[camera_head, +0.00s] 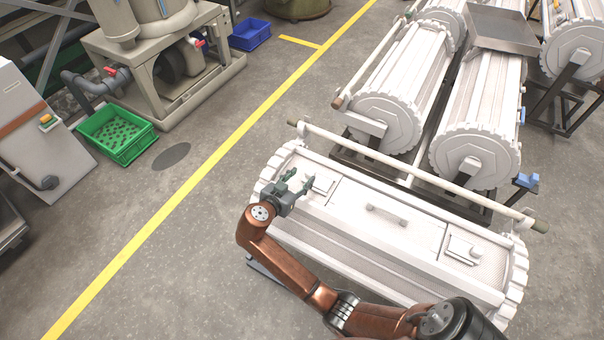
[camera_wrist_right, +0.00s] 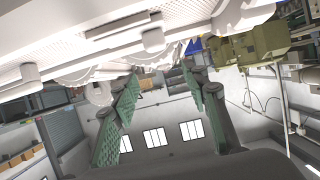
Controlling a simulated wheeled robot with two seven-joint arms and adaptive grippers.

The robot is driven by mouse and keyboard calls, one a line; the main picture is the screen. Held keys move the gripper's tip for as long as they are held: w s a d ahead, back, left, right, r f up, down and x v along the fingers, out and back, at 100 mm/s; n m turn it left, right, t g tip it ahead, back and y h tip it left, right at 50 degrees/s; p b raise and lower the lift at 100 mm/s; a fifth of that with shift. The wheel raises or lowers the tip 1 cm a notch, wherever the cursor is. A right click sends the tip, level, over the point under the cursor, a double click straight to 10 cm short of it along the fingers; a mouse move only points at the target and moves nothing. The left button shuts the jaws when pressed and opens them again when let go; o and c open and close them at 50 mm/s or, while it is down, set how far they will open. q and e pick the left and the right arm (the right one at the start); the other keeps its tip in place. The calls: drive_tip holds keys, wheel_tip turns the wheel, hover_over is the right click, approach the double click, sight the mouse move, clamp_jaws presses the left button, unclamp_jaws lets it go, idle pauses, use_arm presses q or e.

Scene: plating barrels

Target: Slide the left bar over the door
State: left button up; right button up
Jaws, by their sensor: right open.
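The near white plating barrel (camera_head: 345,245) lies across the lower middle of the head view. Its door (camera_head: 352,205) is a long panel on top with a handle (camera_head: 386,214) at its middle. The left bar (camera_head: 321,183) is a small white block near the door's left end, partly hidden by my gripper. A matching right bar (camera_head: 464,250) sits near the other end. My right gripper (camera_head: 298,183) is open, with its fingers just left of the left bar; contact cannot be told. In the right wrist view its green-padded fingers (camera_wrist_right: 159,80) are apart with nothing held. My left gripper is out of view.
A long rod (camera_head: 400,168) runs above the barrel's far side. More white barrels (camera_head: 476,125) stand behind, one under a grey tray (camera_head: 503,28). A green crate (camera_head: 117,134) and a pump unit are at left. Floor around the yellow line is clear.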

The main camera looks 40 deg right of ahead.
sight(310, 173)
use_arm(q)
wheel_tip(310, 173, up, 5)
drive_tip(key=b, duration=0.2)
use_arm(e)
drive_tip(key=d+f, duration=0.2)
drive_tip(key=f, duration=0.1)
drive_tip(key=shift+w+f, duration=0.1)
drive_tip(key=shift+w, duration=0.3)
drive_tip(key=b+x, duration=0.1)
drive_tip(key=x, duration=0.3)
drive_tip(key=shift+d+f, duration=0.15)
drive_tip(key=shift+d, duration=0.1)
drive_tip(key=shift+w+d, duration=0.25)
drive_tip(key=shift+d, duration=0.1)
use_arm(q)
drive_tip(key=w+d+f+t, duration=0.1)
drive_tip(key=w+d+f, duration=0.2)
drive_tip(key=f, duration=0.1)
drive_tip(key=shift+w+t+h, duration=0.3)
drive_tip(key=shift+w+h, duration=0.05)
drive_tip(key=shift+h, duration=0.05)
use_arm(e)
drive_tip(key=shift+c, duration=0.6)
clamp_jaws()
